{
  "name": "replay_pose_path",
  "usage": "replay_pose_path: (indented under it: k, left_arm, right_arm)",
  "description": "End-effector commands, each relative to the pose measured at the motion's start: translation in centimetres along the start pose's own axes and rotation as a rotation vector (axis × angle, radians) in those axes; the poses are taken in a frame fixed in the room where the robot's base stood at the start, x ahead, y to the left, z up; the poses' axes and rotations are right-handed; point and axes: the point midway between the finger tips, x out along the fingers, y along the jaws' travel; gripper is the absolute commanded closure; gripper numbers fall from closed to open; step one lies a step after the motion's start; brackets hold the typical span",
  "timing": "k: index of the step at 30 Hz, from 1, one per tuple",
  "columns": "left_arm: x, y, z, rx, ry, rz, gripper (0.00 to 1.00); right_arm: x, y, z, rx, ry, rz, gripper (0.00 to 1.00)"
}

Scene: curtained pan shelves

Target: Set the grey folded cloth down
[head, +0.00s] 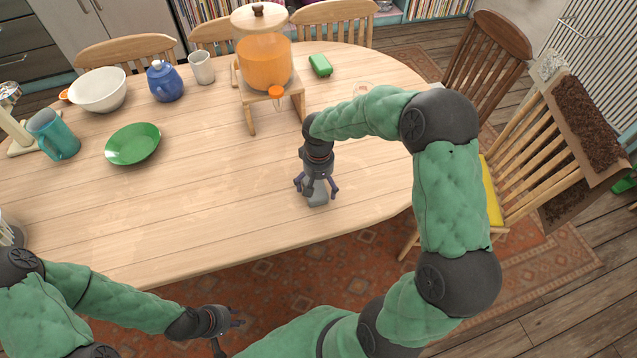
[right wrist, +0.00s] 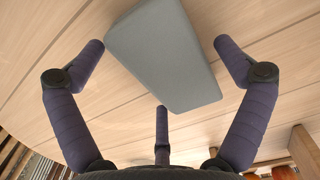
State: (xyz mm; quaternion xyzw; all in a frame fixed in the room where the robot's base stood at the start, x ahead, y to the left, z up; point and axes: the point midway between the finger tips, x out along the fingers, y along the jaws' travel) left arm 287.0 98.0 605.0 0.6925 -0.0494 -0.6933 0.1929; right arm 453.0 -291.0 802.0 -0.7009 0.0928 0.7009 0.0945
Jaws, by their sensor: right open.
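The grey folded cloth (right wrist: 165,58) lies on the wooden table between the spread fingers of my right gripper (right wrist: 160,55). In the head view the cloth (head: 318,194) shows under my right gripper (head: 318,188), partly hidden by it. The right gripper is open, with a gap between its fingers and the cloth. My left gripper (head: 237,323) is low in front of the table, away from the cloth. I cannot tell whether its fingers are open or shut.
The table around the cloth is clear.

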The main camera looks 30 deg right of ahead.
Motion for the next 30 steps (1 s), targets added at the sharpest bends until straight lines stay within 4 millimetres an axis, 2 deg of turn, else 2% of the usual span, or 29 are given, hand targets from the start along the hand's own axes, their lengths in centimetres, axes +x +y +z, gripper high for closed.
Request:
replay_pose_path:
  k: [7, 21, 25, 30]
  left_arm:
    - [0.0, 0.0, 0.0, 0.0, 0.0, 0.0, 0.69]
    - [0.0, 0.0, 0.0, 0.0, 0.0, 0.0, 0.69]
    - [0.0, 0.0, 0.0, 0.0, 0.0, 0.0, 0.69]
    - [0.0, 0.0, 0.0, 0.0, 0.0, 0.0, 0.69]
  right_arm:
    - [-1.1, 0.0, -0.1, 0.001, 0.002, 0.0, 0.0]
    - [-9.6, 0.0, -0.1, -0.001, 0.003, -0.001, 0.0]
    - [-11.1, 0.0, -0.1, -0.001, 0.001, 0.0, 0.0]
    - [-11.9, 0.0, 0.0, -0.001, 0.0, 0.0, 0.0]
